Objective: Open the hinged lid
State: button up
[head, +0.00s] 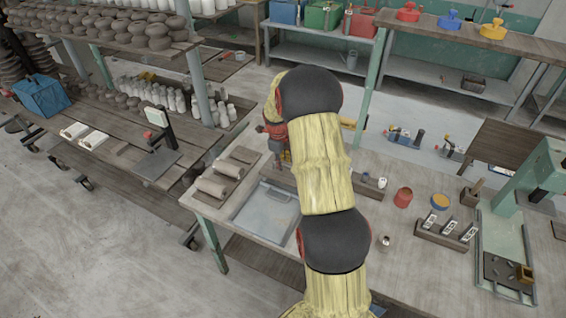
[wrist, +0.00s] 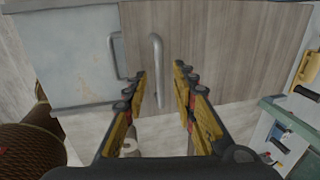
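In the head view a flat pale blue-grey panel (head: 252,226), which looks like the lid, lies flat on the worktable left of my arm. My arm hides part of its right side. In the wrist view a pale blue-grey panel (wrist: 60,60) with a grey bar handle (wrist: 114,56) is at the upper left. Beside it is a wood-grain surface (wrist: 225,45) with an upright pale bar handle (wrist: 157,70) in front. My gripper (wrist: 160,88) is open and empty, and that pale bar appears between its fingertips; contact cannot be told.
Clay rolls (head: 219,186) lie on the worktable left of the panel. Bare tabletop (head: 405,270) lies in front. A shelf with stacked bowls stands at the left.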

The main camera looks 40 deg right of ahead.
jog(key=shift+f, duration=0.2)
jog(key=shift+c, duration=0.8)
grip_shut()
